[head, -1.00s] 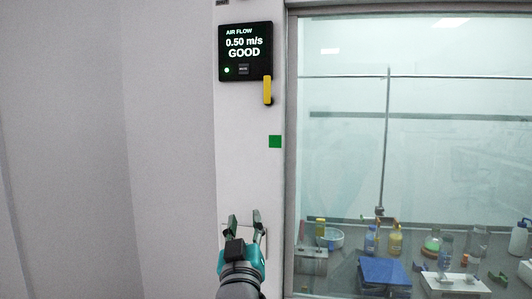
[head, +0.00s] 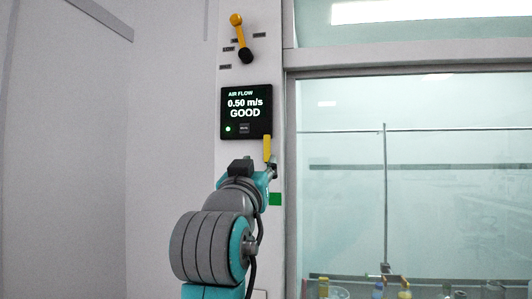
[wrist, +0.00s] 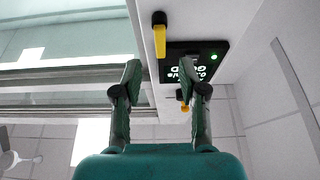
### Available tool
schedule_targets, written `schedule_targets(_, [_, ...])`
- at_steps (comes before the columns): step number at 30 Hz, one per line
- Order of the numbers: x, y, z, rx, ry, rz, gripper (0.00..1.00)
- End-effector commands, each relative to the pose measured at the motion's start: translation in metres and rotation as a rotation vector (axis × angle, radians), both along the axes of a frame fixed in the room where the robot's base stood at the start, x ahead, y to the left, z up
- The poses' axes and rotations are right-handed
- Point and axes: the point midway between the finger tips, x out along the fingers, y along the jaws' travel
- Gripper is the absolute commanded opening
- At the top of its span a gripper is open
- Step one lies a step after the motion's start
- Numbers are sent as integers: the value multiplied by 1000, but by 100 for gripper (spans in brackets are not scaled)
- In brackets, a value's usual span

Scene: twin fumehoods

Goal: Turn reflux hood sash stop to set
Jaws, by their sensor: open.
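A yellow lever (head: 267,148) with a black lower end stands upright on the white post, just below the air flow display's right side. In the upside-down wrist view the lever (wrist: 160,42) appears between and beyond my fingertips. My gripper (wrist: 159,66) is open and empty; I cannot tell the gap to the lever. In the head view my arm reaches up to the lever and mostly hides the gripper. A second yellow lever (head: 240,32) with a black pivot is above the display; it also shows in the wrist view (wrist: 185,106).
The air flow display (head: 246,112) reads 0.50 m/s GOOD. Small dark labels (head: 228,49) surround the upper lever. The glass sash (head: 440,190) is right of the post, with bottles behind it low down. Plain wall is on the left.

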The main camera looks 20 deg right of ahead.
Motion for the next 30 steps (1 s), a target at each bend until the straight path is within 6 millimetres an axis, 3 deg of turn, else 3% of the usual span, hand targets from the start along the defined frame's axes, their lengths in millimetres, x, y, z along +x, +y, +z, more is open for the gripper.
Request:
schedule_targets(12, [55, -31, 26, 0, 0, -1, 42])
schedule_targets(26, [66, -36, 31, -1, -1, 1, 42])
schedule_targets(27, [66, -36, 31, -1, -1, 1, 39])
schedule_targets(30, [66, -36, 31, -1, -1, 1, 14])
